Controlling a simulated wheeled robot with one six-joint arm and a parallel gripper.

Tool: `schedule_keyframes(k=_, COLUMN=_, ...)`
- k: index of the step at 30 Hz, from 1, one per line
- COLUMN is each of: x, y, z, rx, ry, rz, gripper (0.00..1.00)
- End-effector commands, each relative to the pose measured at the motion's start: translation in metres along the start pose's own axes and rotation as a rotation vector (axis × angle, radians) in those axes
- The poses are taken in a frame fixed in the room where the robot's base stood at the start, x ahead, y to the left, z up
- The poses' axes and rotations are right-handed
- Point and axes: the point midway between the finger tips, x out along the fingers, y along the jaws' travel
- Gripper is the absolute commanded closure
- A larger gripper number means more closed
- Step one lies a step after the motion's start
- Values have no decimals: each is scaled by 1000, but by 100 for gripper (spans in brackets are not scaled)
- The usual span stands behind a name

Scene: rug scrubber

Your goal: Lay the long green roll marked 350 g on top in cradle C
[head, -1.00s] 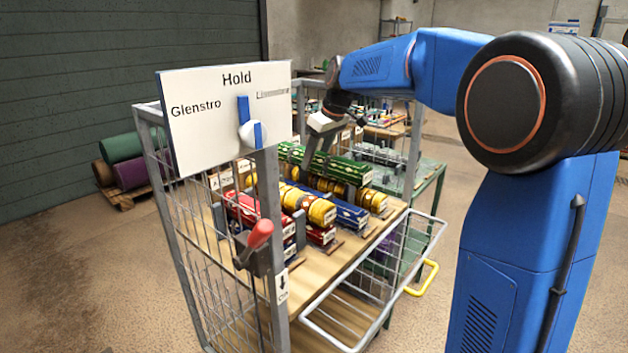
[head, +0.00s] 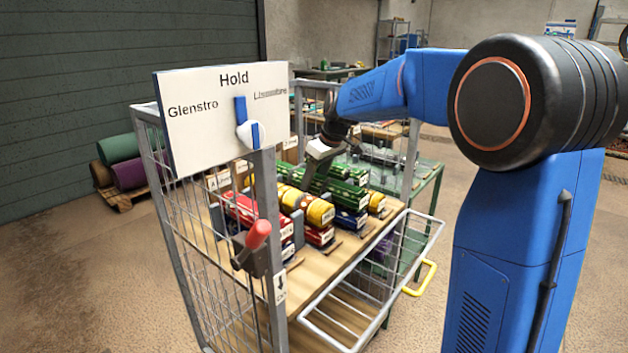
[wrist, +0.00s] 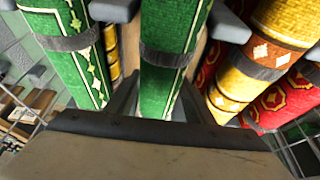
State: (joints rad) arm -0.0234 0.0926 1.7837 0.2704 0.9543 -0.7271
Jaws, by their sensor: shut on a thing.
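My gripper (head: 314,182) points down among the stacked rolls on the caged trolley. In the wrist view a long green roll with thin cream edge lines (wrist: 172,50) lies between my fingers, which are shut on it. In the head view this green roll (head: 343,197) is above a blue roll (head: 349,219); I cannot tell whether it touches it. A patterned green roll (wrist: 72,45) lies beside it in the wrist view. The 350 g mark is not readable. Cradle C's label cannot be made out; a sign at the left reads A (head: 217,182).
Yellow rolls (head: 320,212) and red rolls (head: 245,207) lie in front. A gold and orange roll (wrist: 262,50) is close to the right of the held roll.

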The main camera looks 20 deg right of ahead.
Motion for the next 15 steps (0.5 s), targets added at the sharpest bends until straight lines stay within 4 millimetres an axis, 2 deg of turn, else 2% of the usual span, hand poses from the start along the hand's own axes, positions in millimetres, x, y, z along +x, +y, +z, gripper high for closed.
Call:
schedule_keyframes(k=2, x=2, y=0, z=1, rx=0, ry=0, rz=0, gripper=85)
schedule_keyframes(k=3, x=2, y=0, z=1, rx=0, ry=0, rz=0, gripper=42)
schedule_keyframes(k=4, x=2, y=0, z=1, rx=0, ry=0, rz=0, gripper=35)
schedule_keyframes(k=15, x=-1, y=0, z=0, rx=0, ry=0, rz=0, gripper=33)
